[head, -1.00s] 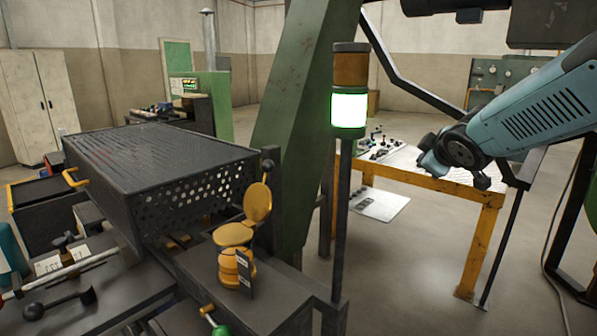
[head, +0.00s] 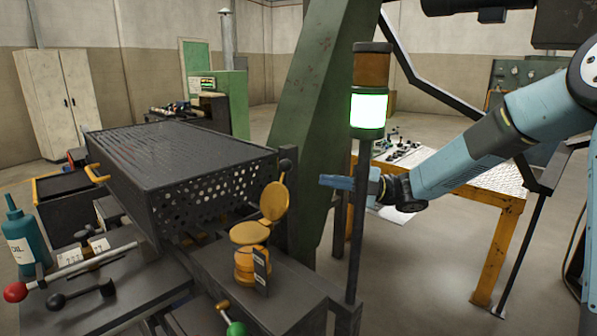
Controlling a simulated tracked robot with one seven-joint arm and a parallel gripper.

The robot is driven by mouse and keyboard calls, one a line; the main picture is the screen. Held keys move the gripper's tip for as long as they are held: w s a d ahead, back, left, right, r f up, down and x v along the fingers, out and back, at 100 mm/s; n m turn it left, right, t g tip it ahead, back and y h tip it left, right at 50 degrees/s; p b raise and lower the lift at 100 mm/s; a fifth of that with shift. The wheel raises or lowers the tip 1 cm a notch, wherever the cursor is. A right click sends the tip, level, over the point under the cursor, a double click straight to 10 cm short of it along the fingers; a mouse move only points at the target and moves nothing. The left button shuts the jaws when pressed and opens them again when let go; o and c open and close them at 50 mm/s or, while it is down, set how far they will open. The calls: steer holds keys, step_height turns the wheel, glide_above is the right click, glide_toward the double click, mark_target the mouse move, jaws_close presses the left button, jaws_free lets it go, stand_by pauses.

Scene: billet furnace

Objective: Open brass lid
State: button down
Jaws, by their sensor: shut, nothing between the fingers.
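A round brass disc (head: 275,202) stands nearly upright beside a dark post. It looks like a raised lid. A second, flatter brass disc (head: 249,232) lies below it on top of a squat brass pot (head: 247,266), with a small dark tag in front. They stand on a dark metal ledge at the end of the perforated box. My gripper (head: 325,181) reaches in from the right at about the upright disc's height. It is shut and empty, apart from the disc in the picture. Its depth relative to the disc is unclear.
A signal lamp (head: 368,110) with a lit white band stands on a thin post beside my gripper. A large perforated dark box (head: 205,195) is left of the brass parts. A ball-ended lever (head: 232,327) is in front. An orange-framed table (head: 495,250) stands behind my arm.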

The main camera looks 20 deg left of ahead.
mark_target(278, 190)
steer(key=s+d+n+g+h, duration=0.3)
steer(key=d+n+g+h, duration=0.15)
steer(key=n+g, duration=0.45)
steer(key=s+a+r+m, duration=0.1)
steer(key=s+a+r, duration=0.5)
steer(key=s, duration=0.3)
steer(key=shift+s+a+r+g+y, duration=0.35)
steer(key=shift+a+g+y, duration=0.1)
steer(key=shift+a, duration=0.35)
